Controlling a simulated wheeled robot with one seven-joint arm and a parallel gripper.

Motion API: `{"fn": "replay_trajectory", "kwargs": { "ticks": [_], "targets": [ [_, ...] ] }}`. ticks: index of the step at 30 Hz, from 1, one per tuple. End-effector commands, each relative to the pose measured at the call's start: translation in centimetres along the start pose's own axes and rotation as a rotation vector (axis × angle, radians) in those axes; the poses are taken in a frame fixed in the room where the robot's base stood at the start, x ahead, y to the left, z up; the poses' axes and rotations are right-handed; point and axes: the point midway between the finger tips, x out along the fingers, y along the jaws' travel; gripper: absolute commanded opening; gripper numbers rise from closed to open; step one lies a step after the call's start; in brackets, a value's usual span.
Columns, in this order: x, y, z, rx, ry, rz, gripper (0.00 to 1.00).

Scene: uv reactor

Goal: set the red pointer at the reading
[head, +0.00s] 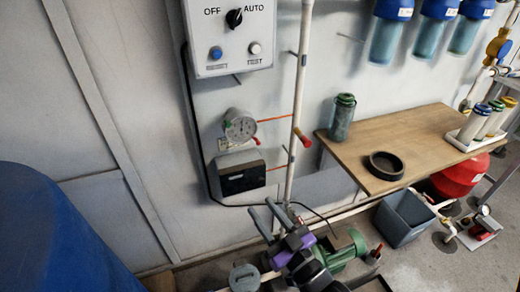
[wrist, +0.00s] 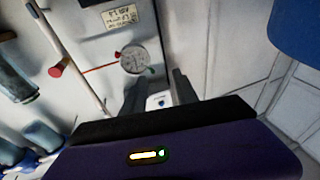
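A round white dial gauge (head: 240,127) with a grey rim is mounted on the wall, below the OFF/AUTO control box. A small red part (head: 257,142) sits at its lower right edge. In the wrist view the gauge (wrist: 133,59) appears up and left of my fingers, with a red bit at its left rim. The dial marks and pointer are too small to read. My gripper (head: 262,206) is in front of the wall, below and right of the gauge and apart from it. In the wrist view my gripper (wrist: 157,76) has its two fingers apart, with nothing between them.
The control box (head: 229,35) is above the gauge and a black box (head: 242,177) below it. A vertical white pipe with a red handle (head: 304,139) stands to the right. A wooden table (head: 420,140) holds a jar and a black ring. A blue tank (head: 55,235) fills the lower left.

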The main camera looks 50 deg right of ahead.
Motion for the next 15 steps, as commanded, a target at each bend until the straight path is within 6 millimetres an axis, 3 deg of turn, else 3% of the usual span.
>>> {"fn": "replay_trajectory", "kwargs": {
  "ticks": [3,9,12,15],
  "targets": [
    [4.6,3.0,0.9,-0.01,0.072,0.072,0.36],
    [10.8,7.8,1.9,-0.019,0.166,0.18,0.36],
    [12.6,9.6,2.7,-0.022,0.191,0.22,0.36],
    [12.7,10.2,4.2,-0.025,0.188,0.238,0.36]
  ]
}}
